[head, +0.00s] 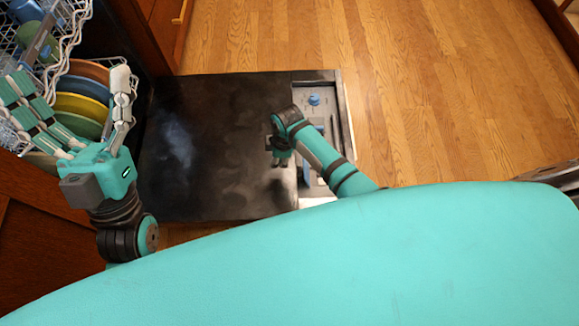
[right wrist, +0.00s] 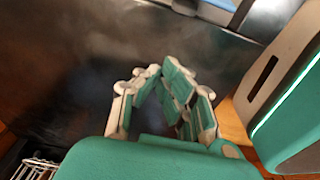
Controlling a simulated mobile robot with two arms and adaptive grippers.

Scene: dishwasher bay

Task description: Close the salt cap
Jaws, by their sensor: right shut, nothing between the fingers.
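A small round blue cap (head: 314,99) sits on the light panel (head: 335,90) along the right end of the open dishwasher door; I cannot tell whether it is the salt cap or whether it is closed. Another blue part (head: 306,170) on this panel is partly hidden by my right arm. My right gripper (head: 281,160) is over the dark door, left of the panel and apart from the cap. In the right wrist view its fingers (right wrist: 158,72) come together, shut and empty. My left gripper (head: 82,105) is at the left, fingers spread, open, above the dish rack.
The dark door (head: 215,130) lies flat and bare. A dish rack (head: 65,55) at the left holds several coloured plates (head: 82,88) and other dishes. Wooden cabinets (head: 165,30) stand beside it. The wooden floor (head: 420,90) beyond and right of the door is clear.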

